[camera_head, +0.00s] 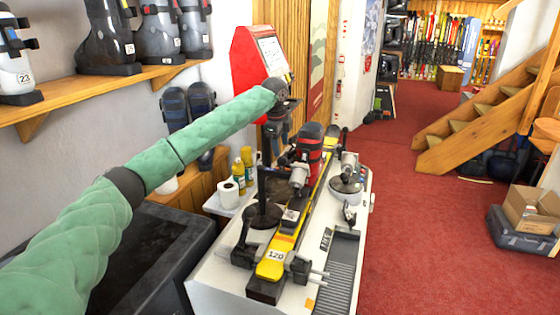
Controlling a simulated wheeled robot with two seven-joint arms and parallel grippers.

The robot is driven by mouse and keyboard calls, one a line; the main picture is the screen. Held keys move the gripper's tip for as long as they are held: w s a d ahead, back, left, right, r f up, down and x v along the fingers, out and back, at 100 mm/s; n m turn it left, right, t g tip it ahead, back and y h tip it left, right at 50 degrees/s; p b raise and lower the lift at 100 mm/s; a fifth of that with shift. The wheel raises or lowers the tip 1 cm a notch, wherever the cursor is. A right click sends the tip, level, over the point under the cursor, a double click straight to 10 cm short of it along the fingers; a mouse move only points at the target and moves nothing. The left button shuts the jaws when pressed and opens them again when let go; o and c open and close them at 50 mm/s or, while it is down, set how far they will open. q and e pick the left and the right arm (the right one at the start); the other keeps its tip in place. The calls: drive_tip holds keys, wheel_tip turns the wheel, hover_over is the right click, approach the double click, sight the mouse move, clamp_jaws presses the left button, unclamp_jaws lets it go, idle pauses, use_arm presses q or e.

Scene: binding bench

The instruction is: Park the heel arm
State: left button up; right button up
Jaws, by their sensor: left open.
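The white bench (215,268) holds a yellow ski (292,222) marked 120, lying lengthwise. A red and black boot (311,150) stands toward the ski's far end. A dark upright post (262,188) on a round black base stands left of the ski. A grey fixture (348,168) stands on a round base at the right. I cannot tell which of these parts is the heel arm. My left gripper (277,150) hangs at the end of the green-sleeved arm, above the bench's far left part, near the post and boot. It is open; its fingertips are small and partly hidden. My right gripper is out of view.
Yellow bottles (243,165) and a white paper roll (229,192) stand at the bench's left. A red cabinet (252,58) is behind. A boot shelf (150,80) runs along the left wall.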

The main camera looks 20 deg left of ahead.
sight(282, 157)
use_arm(q)
drive_tip(key=shift+w+a+f+m+p, duration=0.1)
drive_tip(key=shift+w+f+m+p, duration=0.05)
drive_tip(key=shift+f+m+p, duration=0.15)
drive_tip(key=shift+w+a+f+m+p, duration=0.1)
drive_tip(key=shift+f+m, duration=0.1)
drive_tip(key=shift+f, duration=0.2)
drive_tip(key=shift+w+d+f+p, duration=0.15)
drive_tip(key=shift+f+p, duration=0.25)
drive_tip(key=shift+f, duration=0.65)
drive_tip(key=shift+w+d+f+p, duration=0.15)
drive_tip(key=shift+f+p, duration=0.25)
drive_tip(key=shift+f, duration=0.7)
drive_tip(key=shift+w+d+f+p, duration=0.15)
drive_tip(key=shift+f+p, duration=0.25)
drive_tip(key=shift+f, duration=0.65)
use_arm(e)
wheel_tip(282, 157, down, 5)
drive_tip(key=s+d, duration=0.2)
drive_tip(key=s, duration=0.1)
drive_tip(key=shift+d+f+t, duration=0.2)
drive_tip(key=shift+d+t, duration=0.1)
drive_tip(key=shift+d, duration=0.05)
use_arm(q)
drive_tip(key=shift+a, duration=0.1)
clamp_jaws()
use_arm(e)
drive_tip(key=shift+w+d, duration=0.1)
